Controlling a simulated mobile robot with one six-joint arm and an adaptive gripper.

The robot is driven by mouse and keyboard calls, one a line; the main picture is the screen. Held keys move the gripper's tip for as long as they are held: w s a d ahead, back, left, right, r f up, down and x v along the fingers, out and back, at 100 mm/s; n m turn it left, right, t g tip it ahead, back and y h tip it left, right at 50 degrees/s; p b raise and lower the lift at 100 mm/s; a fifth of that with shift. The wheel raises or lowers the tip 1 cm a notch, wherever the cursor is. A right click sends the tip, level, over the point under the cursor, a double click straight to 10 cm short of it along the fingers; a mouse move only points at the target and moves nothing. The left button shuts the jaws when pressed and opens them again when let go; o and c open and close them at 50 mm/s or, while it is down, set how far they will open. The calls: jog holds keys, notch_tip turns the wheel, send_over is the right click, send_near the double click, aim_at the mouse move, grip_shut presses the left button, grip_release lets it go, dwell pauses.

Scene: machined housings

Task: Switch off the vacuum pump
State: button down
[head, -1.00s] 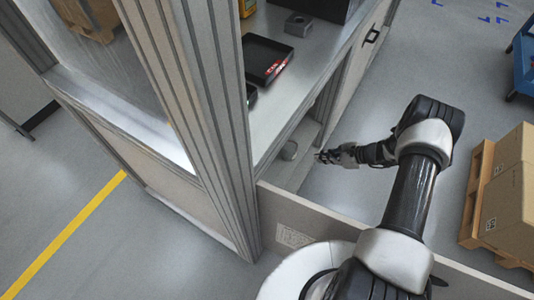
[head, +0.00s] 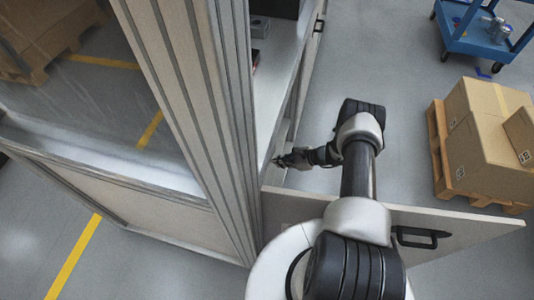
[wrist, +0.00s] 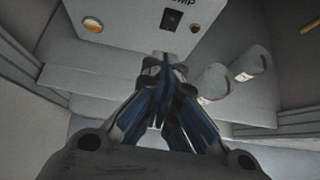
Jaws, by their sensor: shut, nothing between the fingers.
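In the wrist view a light grey panel (wrist: 130,25), with a label cut off at the top ending in what looks like "UMP", faces my gripper. A small dark switch (wrist: 172,18) sits on it, and its position cannot be read. A round amber lamp or button (wrist: 92,23) is at the panel's left. My gripper (wrist: 164,60) is shut and empty, its tips below the switch in the picture; I cannot tell whether they touch the panel. In the head view my gripper (head: 280,161) is at the cabinet's lower opening, beside the post. The pump is hidden there.
Two pale cylinders (wrist: 212,82) (wrist: 250,63) with reddish marks stand right of my gripper in the wrist view. An open door panel (head: 455,225) with a black handle lies below my arm. Boxes (head: 490,150) on a pallet and a blue cart (head: 475,40) stand right.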

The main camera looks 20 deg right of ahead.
jog(key=w+a+r+b+x, duration=0.1)
jog(key=r+b+x, duration=0.1)
jog(key=x, duration=1)
jog(key=shift+w+b, duration=0.2)
jog(key=shift+b, duration=0.7)
